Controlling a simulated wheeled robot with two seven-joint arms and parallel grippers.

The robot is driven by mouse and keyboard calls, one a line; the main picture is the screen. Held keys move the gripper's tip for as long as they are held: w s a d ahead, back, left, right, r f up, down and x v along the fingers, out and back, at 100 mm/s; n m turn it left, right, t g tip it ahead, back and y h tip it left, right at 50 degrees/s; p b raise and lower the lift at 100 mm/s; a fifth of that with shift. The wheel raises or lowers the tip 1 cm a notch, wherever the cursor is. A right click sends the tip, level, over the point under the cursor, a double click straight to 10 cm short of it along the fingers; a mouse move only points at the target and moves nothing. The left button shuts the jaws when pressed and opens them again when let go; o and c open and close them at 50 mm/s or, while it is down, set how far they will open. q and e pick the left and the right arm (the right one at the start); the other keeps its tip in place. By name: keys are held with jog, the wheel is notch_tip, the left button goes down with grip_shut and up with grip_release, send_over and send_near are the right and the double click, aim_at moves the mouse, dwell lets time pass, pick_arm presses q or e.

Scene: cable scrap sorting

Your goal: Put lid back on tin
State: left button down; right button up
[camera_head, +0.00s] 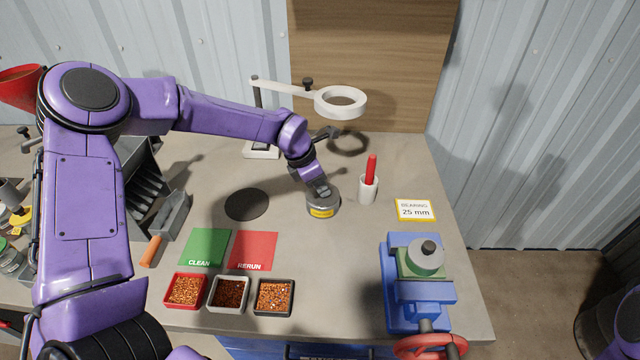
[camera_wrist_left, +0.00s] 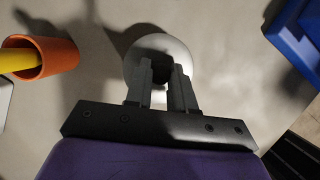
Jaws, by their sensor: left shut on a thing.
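The tin (camera_head: 323,211), short, round and grey with a yellow label, stands upright on the bench right of centre. My left gripper (camera_head: 320,190) points down at its top and is shut. In the left wrist view, the fingers (camera_wrist_left: 161,72) close over the middle of a pale round top (camera_wrist_left: 183,52), which looks like the lid. My right gripper is not in view.
A white holder (camera_head: 368,190) with a red tool stands close right of the tin. A magnifier ring (camera_head: 341,102) rises behind. A blue vise (camera_head: 402,310) is front right. Several scrap trays (camera_head: 228,306) line the front. A dark disc (camera_head: 247,204) lies left.

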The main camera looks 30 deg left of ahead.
pick_arm(q)
jog(key=c, duration=0.9)
grip_release()
jog(key=b+v, duration=0.1)
jog(key=v, duration=0.9)
jog(key=shift+r+b, duration=0.3)
jog(key=shift+b, duration=0.05)
